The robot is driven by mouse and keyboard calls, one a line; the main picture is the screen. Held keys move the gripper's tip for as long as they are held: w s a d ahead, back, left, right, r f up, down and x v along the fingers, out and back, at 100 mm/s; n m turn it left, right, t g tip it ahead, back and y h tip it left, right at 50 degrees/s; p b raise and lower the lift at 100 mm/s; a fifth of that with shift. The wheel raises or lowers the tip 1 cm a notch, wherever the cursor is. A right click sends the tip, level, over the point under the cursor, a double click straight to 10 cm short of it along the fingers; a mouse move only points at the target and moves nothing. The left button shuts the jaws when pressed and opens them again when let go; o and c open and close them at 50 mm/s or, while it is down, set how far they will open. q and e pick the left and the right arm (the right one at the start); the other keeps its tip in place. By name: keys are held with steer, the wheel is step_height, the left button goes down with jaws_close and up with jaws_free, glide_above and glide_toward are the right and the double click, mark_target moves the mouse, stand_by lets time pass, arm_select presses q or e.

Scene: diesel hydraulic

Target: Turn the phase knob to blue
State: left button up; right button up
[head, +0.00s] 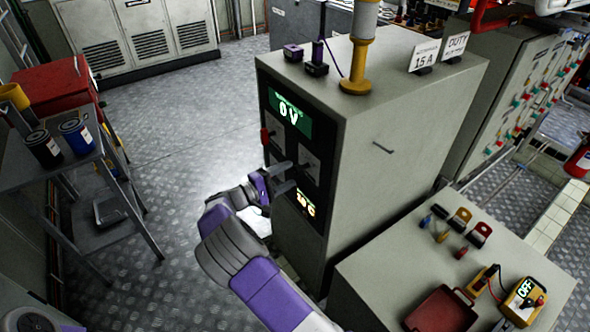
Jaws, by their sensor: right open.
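A grey cabinet (385,130) stands in the middle, its dark front panel seen at a steep angle. The panel has a green "0 V" display (289,112), a lower lit display (305,201) and a small square plate with a knob-like part (309,163) between them. I cannot tell for sure that this is the phase knob, and no blue mark shows there. My right gripper (290,177) is open, its two grey fingers pointing at the panel just left of that plate. I cannot tell whether they touch anything. My left gripper is not in view.
A red handle (265,137) sits at the panel's left edge. A lower cabinet (380,270) at the right carries a red tray (441,311) and a yellow meter reading "OFF" (525,300). A shelf (28,178) with cans stands left. The floor between is clear.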

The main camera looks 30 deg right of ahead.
steer(key=a, duration=0.3)
steer(key=shift+s+a, duration=0.1)
steer(key=shift+s, duration=0.05)
stand_by(0.3)
